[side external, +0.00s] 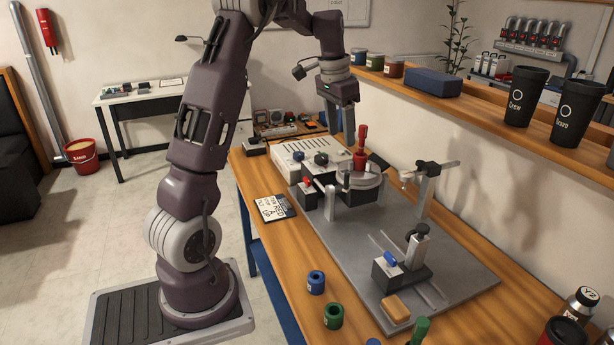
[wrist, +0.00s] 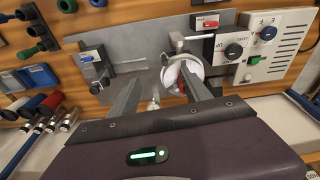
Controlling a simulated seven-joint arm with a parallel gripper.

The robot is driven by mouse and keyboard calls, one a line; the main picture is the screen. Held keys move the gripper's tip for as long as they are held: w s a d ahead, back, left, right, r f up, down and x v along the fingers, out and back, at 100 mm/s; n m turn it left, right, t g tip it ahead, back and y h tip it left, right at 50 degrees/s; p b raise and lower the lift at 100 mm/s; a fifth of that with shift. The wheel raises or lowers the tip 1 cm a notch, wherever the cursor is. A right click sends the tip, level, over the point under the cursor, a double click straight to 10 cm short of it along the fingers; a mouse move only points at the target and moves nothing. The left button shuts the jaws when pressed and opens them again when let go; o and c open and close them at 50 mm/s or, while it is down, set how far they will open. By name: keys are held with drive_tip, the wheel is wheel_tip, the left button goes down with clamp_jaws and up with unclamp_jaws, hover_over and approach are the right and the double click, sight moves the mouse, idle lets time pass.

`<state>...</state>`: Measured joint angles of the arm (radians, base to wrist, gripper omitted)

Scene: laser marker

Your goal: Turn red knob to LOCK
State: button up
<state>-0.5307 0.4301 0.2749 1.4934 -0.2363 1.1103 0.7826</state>
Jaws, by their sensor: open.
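A taller red handle (side external: 361,140) stands upright on the round pale fixture (side external: 362,179); in the wrist view this handle (wrist: 182,87) is partly hidden by the right finger. My gripper (side external: 349,140) is open and empty, pointing down beside the tall red handle, apart from the small knob; it also shows in the wrist view (wrist: 163,74).
The plate's middle is mostly clear.

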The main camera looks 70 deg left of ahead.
drive_tip(key=a+f, duration=0.6)
drive_tip(key=a, duration=0.2)
drive_tip(key=m+g, duration=0.1)
drive_tip(key=g, duration=0.1)
hover_over(307, 179)
wheel_tip(307, 179, down, 7)
drive_tip(key=shift+d+f, duration=0.1)
drive_tip(key=shift+f, duration=0.1)
wheel_tip(307, 179, down, 7)
drive_tip(key=shift+f, duration=0.1)
clamp_jaws()
